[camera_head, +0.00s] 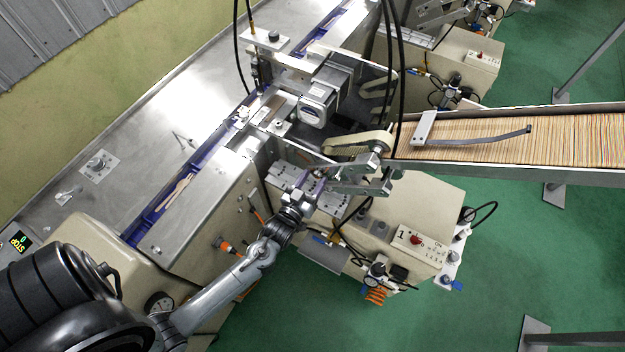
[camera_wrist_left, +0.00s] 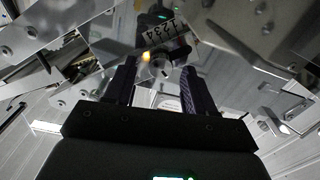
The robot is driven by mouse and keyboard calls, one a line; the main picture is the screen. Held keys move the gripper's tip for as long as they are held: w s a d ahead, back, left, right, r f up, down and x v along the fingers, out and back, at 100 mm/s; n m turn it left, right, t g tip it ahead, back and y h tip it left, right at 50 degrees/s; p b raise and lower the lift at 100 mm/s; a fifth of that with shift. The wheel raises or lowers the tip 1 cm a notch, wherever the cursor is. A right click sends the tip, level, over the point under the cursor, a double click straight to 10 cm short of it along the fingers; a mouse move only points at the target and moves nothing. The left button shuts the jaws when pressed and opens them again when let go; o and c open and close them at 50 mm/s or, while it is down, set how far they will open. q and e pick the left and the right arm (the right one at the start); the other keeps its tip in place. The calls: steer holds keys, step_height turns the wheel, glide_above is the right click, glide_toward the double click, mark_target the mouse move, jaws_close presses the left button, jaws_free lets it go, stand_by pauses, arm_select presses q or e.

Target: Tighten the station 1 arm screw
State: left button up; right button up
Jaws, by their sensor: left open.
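My left gripper (camera_head: 313,184) is at the stick machine, just below and left of the metal arm linkage (camera_head: 365,180) at the near end of the stick conveyor. In the left wrist view the gripper (camera_wrist_left: 156,88) has its two dark fingers apart, with nothing held between them. Beyond the fingertips is a light plate marked with digits (camera_wrist_left: 170,36), with a small round screw-like part (camera_wrist_left: 163,69) under it, lying between the fingers in the picture. I cannot tell for certain whether this is the station 1 arm screw. In the head view the gripper and linkage hide the screw.
The conveyor (camera_head: 560,140) full of wooden sticks runs off to the right. A beige control box (camera_head: 418,243) with a red knob stands right of the gripper. Metal brackets (camera_wrist_left: 285,100) crowd the gripper's right side. Black cables (camera_head: 392,60) hang above the machine.

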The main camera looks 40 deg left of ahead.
arm_select(q)
jaws_close()
stand_by(0.4)
